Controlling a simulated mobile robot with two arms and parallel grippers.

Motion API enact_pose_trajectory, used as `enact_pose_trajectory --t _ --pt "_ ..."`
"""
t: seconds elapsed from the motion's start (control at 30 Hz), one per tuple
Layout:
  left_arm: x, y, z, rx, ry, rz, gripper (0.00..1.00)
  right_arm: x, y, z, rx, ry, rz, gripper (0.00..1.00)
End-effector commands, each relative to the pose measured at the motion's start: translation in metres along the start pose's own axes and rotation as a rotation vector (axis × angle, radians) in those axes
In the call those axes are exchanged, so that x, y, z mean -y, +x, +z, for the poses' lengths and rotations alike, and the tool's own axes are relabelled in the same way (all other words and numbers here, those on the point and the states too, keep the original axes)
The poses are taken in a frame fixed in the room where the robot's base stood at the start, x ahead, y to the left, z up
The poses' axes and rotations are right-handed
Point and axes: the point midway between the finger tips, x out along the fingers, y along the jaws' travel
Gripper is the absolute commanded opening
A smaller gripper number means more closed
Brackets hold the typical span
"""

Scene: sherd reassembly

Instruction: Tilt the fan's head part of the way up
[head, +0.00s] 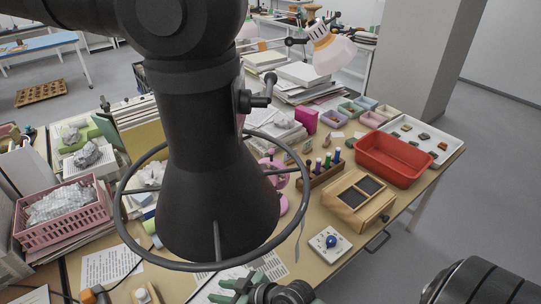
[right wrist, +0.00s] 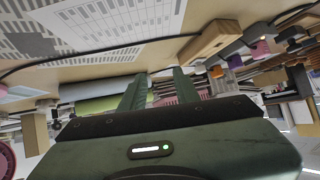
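The pink fan (head: 277,181) appears to stand on the table near the middle of the head view. A large dark arm link and its ring cover most of it, so its head's tilt cannot be told. My right gripper (head: 236,288) is low in the head view, nearer than the fan and apart from it. In the right wrist view its two green fingers (right wrist: 160,78) are spread with nothing held between them. A pink round edge (right wrist: 5,160) at that view's left may be the fan. My left gripper is not in view.
A red tray (head: 395,158), a wooden box (head: 345,212) and a white plate with a blue knob (head: 329,246) stand to the right. A pink basket (head: 62,213) is at left. Printed sheets (head: 108,264) and a dark cable lie near the front.

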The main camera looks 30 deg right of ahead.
Motion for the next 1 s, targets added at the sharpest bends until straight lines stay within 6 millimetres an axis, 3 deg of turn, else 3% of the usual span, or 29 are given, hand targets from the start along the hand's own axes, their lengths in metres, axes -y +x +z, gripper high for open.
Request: enact_pose_trajectory --t 0.17,0.23,0.33,0.4,0.5,0.6,0.77,1.0 --pt "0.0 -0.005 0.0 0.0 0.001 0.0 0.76 -0.043 0.005 -0.1 -0.362 -0.028 0.072 0.31" --pt "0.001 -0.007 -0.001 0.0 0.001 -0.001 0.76 -0.082 -0.003 -0.141 -0.514 -0.014 0.179 0.31" --pt "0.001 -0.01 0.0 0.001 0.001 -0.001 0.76 -0.151 -0.023 -0.178 -0.66 0.034 0.401 0.31" --pt "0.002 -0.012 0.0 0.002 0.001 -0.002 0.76 -0.201 -0.039 -0.187 -0.697 0.077 0.572 0.31" --pt "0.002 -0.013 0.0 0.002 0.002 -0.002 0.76 -0.258 -0.06 -0.183 -0.683 0.138 0.787 0.31" --pt "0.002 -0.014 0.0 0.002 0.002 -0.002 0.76 -0.293 -0.075 -0.172 -0.637 0.182 0.933 0.31" --pt "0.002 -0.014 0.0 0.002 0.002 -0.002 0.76 -0.316 -0.084 -0.162 -0.592 0.214 1.026 0.31" --pt "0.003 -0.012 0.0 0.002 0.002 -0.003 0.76 -0.346 -0.071 -0.174 -0.591 0.215 1.03 0.31"
